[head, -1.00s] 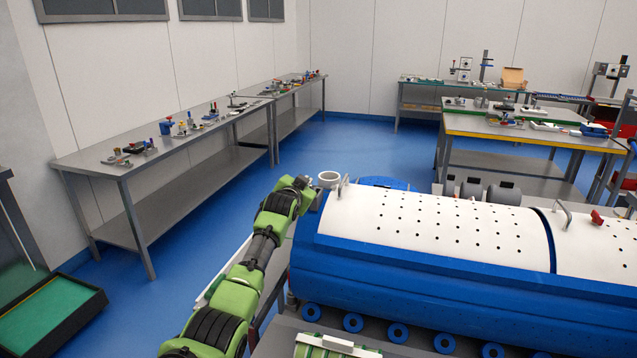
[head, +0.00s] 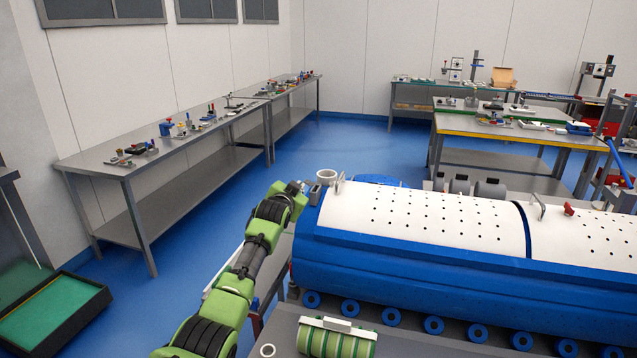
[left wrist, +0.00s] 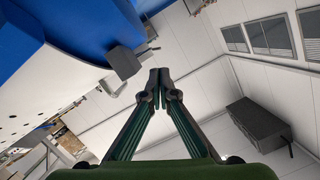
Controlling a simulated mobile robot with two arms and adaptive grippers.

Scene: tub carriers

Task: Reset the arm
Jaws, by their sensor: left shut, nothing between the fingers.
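My left arm comes in from the lower left of the head view, a green and black arm reaching up beside the blue machine. In the left wrist view my left gripper (left wrist: 159,84) is shut, its fingertips together with nothing between them. In the head view the arm's end (head: 297,187) is beside the left end of the machine; the fingers cannot be made out there. My right gripper is in neither view.
A long blue machine with white perforated covers (head: 430,220) fills the right front. A green striped cylinder (head: 335,340) lies on the grey surface in front. Grey workbenches (head: 150,145) line the left wall. Blue floor (head: 215,230) is free between benches and arm.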

